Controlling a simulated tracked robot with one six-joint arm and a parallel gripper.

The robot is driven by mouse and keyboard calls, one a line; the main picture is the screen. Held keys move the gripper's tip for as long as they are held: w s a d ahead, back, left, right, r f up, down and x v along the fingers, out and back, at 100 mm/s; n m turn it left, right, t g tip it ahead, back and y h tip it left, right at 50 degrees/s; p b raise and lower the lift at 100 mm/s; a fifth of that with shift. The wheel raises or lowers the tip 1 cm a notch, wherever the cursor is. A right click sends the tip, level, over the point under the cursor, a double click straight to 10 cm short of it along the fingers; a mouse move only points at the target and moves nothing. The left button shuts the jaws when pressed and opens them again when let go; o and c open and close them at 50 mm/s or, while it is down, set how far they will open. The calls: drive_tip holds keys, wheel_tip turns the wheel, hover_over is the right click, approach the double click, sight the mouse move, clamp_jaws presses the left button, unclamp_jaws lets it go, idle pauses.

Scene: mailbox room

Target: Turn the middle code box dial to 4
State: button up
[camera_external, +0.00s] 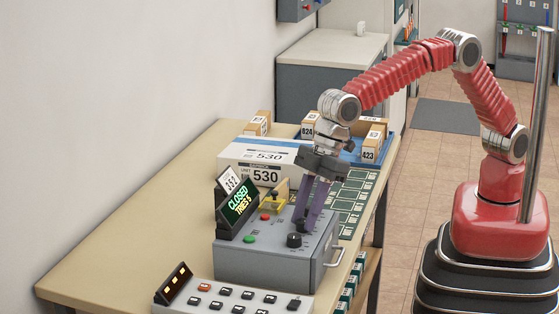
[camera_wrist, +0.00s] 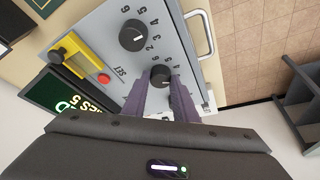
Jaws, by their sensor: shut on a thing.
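The grey code box (camera_external: 262,262) stands on the counter, with a dark sign (camera_external: 239,206) reading "CLOSED TRIES 5" at its left. My gripper (camera_external: 303,222) points down onto the box top, its purple fingers shut around the middle dial (camera_wrist: 160,75). In the wrist view, that black dial shows between the fingertips. Its number ring is partly covered, so I cannot tell its setting. Another black dial (camera_wrist: 133,35) with numbers around it stands beside it, clear of the fingers. The near dial (camera_external: 294,240) stands free in the external view.
A yellow part (camera_external: 279,193), a red button (camera_external: 265,217) and a green button (camera_external: 249,239) are on the box. A handle (camera_external: 333,256) sticks out at its right. A keypad (camera_external: 240,298) stands in front. A white parcel (camera_external: 264,157) marked 530 is behind.

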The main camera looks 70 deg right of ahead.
drive_tip(key=c, duration=0.3)
drive_tip(key=shift+n, duration=0.3)
drive_tip(key=shift+w+d+n+g+y, duration=0.15)
drive_tip(key=shift+n+g, duration=0.25)
drive_tip(key=shift+n, duration=0.6)
drive_tip(key=shift+a+n+g+y, duration=0.1)
drive_tip(key=shift+n+g+y, duration=0.25)
drive_tip(key=shift+n, duration=0.65)
drive_tip(key=o, duration=1)
drive_tip(key=shift+o, duration=0.2)
drive_tip(key=shift+r, duration=0.1)
